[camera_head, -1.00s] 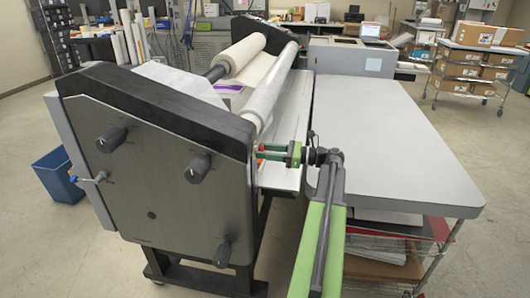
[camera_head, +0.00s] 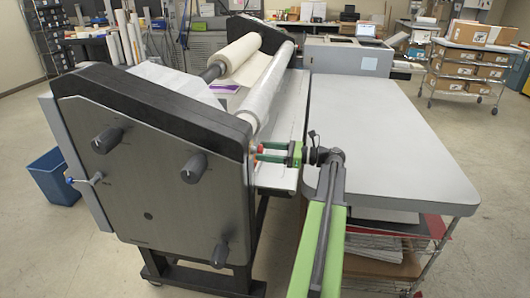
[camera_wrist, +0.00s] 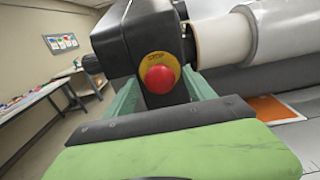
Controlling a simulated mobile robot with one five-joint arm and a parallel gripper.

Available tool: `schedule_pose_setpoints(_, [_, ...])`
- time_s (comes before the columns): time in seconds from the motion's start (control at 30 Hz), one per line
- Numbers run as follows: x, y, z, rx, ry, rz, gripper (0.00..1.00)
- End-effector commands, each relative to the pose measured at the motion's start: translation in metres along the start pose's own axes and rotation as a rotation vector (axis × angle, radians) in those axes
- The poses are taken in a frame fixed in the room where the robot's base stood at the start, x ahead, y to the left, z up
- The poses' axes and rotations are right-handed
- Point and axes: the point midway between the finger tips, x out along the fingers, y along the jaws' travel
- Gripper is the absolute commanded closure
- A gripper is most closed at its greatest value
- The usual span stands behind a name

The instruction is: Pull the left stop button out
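The stop button is a red round knob (camera_wrist: 160,79) on a yellow ring, on the dark end housing of the laminator (camera_wrist: 150,35). In the wrist view it lies straight ahead, between the two green fingers of my gripper (camera_wrist: 161,84). The fingers are apart, one on each side, with visible space between them and the knob. In the head view my gripper (camera_head: 261,152) is at the inner side of the laminator's near end panel, and a small bit of red (camera_head: 260,148) shows by the fingertips. Whether the fingertips reach past the knob is unclear.
A grey table (camera_head: 390,140) stands right of my arm. The laminator's rollers (camera_head: 268,90) run back behind the gripper. Dark knobs (camera_head: 194,168) sit on the end panel. A blue bin (camera_head: 56,176) stands on the floor at left, where the floor is otherwise open.

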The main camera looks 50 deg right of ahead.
Motion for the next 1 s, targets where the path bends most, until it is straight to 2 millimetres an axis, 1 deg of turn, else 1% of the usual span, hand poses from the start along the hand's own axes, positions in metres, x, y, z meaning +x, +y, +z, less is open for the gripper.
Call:
schedule_pose_setpoints(0.23, [0.0, 0.0, 0.0, 0.0, 0.0, 0.001, 0.37])
schedule_pose_setpoints(0.37, [-0.011, -0.001, 0.0, 0.0, 0.0, 0.0, 0.37])
schedule_pose_setpoints(0.47, [-0.032, -0.001, 0.0, 0.0, 0.0, -0.002, 0.37])
schedule_pose_setpoints(0.7, [-0.101, -0.002, 0.0, 0.0, 0.0, -0.002, 0.37])
schedule_pose_setpoints(0.8, [-0.127, -0.002, 0.0, 0.0, 0.0, -0.001, 0.37])
schedule_pose_setpoints(0.9, [-0.148, -0.001, 0.0, 0.0, 0.0, 0.0, 0.37])
schedule_pose_setpoints(1.0, [-0.163, -0.001, 0.0, 0.0, 0.0, 0.001, 0.37])
